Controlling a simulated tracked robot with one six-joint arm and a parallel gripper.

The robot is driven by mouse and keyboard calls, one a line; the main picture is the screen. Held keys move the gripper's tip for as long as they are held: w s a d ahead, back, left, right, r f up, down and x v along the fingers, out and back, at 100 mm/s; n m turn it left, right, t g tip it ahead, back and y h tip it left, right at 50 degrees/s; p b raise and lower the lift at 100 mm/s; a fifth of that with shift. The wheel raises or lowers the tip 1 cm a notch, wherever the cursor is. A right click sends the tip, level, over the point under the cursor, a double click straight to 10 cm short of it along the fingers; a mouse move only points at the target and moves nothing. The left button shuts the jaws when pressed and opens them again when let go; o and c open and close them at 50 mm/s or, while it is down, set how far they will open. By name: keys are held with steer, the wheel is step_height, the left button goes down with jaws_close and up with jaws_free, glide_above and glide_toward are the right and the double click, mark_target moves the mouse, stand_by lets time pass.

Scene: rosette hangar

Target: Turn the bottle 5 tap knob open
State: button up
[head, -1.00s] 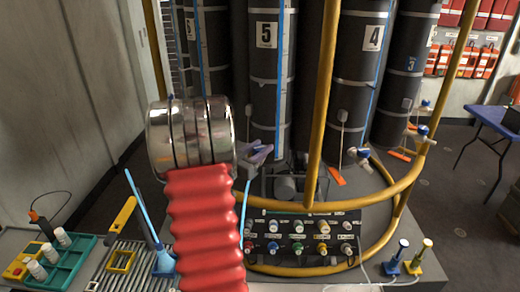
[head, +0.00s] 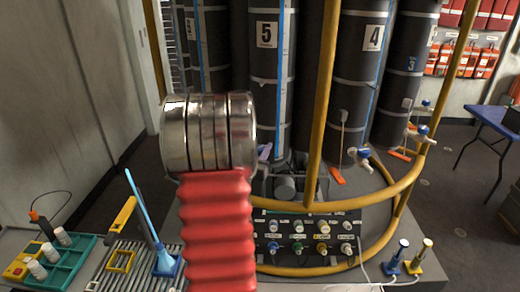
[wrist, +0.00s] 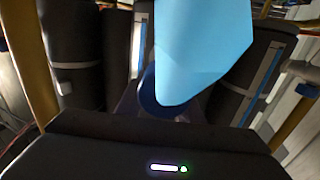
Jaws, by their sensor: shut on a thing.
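Bottle 5 (head: 268,80) is the dark upright cylinder with the white "5" label, left of the yellow post. My metal wrist and red sleeve hide its tap in the head view. Only a small purplish tip of my gripper (head: 265,152) shows past the wrist, low in front of bottle 5. In the wrist view, a round dark blue tap knob (wrist: 147,95) lies partly behind a large light blue piece (wrist: 203,45), which I cannot identify for sure. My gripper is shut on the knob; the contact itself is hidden.
A yellow rail (head: 400,185) curves round the bottles, with an upright yellow post (head: 322,100). A black panel (head: 330,228) of coloured knobs stands below. Bottle 4 (head: 364,80) has a blue-knobbed tap (head: 359,153). A teal tray (head: 68,260) is at lower left.

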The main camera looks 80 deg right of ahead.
steer(key=shift+n+t, duration=1.8)
steer(key=shift+t, duration=1)
steer(key=shift+t+y, duration=0.3)
steer(key=o, duration=1.1)
steer(key=shift+c, duration=0.2)
